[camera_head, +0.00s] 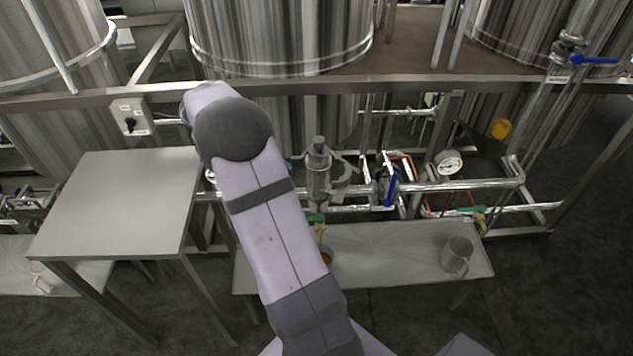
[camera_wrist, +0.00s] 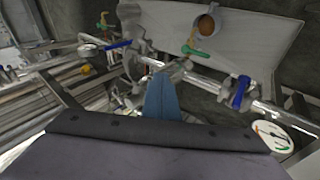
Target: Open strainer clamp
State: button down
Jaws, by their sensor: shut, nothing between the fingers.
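The strainer (camera_head: 319,172) is a metal body with a knob on top and clamp arms at its side. It stands upright on the pipe run, just right of my arm in the head view. In the wrist view, metal fittings, probably the strainer (camera_wrist: 178,70), show just beyond my fingertips. My gripper (camera_wrist: 160,78) appears there as blue fingers, shut and empty. Whether they touch the metal cannot be told. In the head view my arm hides most of the gripper. The clamp's exact state is too small to read.
Close by are a blue-handled valve (camera_head: 390,188), a green-handled valve (camera_head: 317,218) and a pressure gauge (camera_head: 448,162). A low bench (camera_head: 390,250) carries a metal mug (camera_head: 457,255). A grey table (camera_head: 125,195) stands left. A frame rail (camera_head: 400,84) runs above the pipes.

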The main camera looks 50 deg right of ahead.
jog(key=m, duration=0.5)
jog(key=shift+w+f, duration=0.1)
jog(key=shift+w, duration=0.1)
jog(key=s+d+f+p, duration=0.4)
jog(key=s+d+f, duration=0.2)
jog(key=d+f, duration=0.1)
jog(key=shift+s+f+p, duration=0.15)
jog(key=shift+f+p, duration=0.2)
jog(key=shift+f, duration=0.15)
dwell(0.4)
